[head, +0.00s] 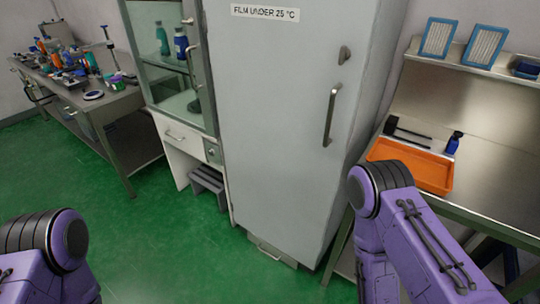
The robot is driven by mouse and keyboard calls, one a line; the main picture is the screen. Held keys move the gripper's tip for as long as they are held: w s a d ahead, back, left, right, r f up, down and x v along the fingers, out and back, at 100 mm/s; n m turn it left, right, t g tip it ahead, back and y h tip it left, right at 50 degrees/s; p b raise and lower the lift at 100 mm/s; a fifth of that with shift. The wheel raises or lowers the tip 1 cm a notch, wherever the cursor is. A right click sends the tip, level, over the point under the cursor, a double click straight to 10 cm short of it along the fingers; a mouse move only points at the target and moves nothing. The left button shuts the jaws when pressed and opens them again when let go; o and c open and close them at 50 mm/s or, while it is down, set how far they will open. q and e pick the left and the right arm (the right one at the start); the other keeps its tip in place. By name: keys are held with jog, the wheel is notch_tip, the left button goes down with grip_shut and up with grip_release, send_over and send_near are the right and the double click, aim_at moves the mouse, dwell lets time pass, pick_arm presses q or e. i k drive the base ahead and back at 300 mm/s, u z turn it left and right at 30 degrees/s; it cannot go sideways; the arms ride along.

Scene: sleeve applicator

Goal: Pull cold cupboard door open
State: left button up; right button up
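The cold cupboard (255,150) is a tall grey-white cabinet in the middle of the head view, with a label reading "FILM UNDER 25 °C" (265,12) near its top. Its front door is shut. A vertical metal bar handle (332,114) sits on the right side of the door, with a small lock or latch (344,55) above it. Purple links of my two arms show at the lower left and lower right. Both grippers are outside the picture, and nothing of mine touches the handle.
A glass-fronted cabinet (178,75) adjoins the cupboard on the left. A cluttered workbench (115,105) is farther left. Green floor (170,240) is clear in front.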

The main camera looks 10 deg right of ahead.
aim_at(287, 108)
jog(key=z, duration=0.45)
jog(key=k, duration=0.55)
jog(key=z, duration=1.05)
jog(key=i, duration=1.05)
jog(key=u, duration=0.6)
